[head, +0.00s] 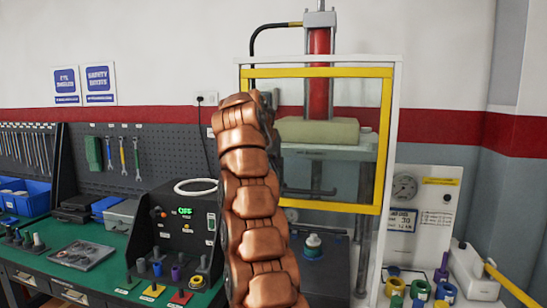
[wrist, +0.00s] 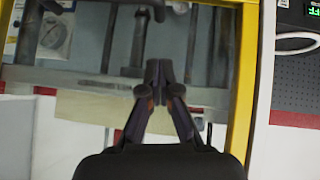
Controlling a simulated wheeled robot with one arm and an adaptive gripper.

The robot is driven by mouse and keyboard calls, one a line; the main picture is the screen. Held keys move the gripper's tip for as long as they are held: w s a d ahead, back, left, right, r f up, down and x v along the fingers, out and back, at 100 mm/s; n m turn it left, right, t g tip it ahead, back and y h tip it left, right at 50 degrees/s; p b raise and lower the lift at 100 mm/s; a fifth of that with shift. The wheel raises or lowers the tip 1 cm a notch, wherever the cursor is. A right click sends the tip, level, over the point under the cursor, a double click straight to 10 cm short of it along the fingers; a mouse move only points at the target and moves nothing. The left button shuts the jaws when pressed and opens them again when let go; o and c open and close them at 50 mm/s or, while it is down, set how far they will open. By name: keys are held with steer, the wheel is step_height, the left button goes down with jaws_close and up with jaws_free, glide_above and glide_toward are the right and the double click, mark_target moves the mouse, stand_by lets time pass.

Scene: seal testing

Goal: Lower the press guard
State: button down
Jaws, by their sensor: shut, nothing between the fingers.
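The press guard (head: 386,140) is a clear panel in a yellow frame on the front of the white press frame. Its bottom bar (head: 345,207) hangs above the press base, with an open gap below. A dark horizontal bar (head: 308,191) shows low in the guard area; I cannot tell if it is a handle. My copper arm covers the guard's left side and hides most of my gripper in the head view. In the wrist view my gripper (wrist: 158,70) is shut and empty in front of the panel, beside a yellow guard bar (wrist: 241,80). Contact is unclear.
The press has a red cylinder (head: 319,75) above a beige block (head: 318,131). A control box with a green display (head: 184,211) stands left of my arm. A gauge panel (head: 422,215) and several coloured rings stand at the right. Tools fill the green bench (head: 60,235).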

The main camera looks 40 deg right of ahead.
mark_target(284, 184)
steer(key=x, duration=0.3)
steer(key=b+x, duration=0.1)
steer(key=shift+a+f, duration=0.1)
steer(key=shift+f, duration=0.4)
steer(key=shift+s+f+b, duration=0.25)
steer(key=shift+f+b, duration=0.4)
steer(key=shift+b, duration=0.05)
steer(key=shift+s+d+f+b, duration=0.1)
steer(key=shift+d+f+b, duration=0.1)
steer(key=shift+f+b, duration=0.4)
steer(key=shift+f, duration=0.1)
steer(key=shift+f, duration=0.1)
step_height(284, 184, down, 31)
steer(key=b, duration=2.9)
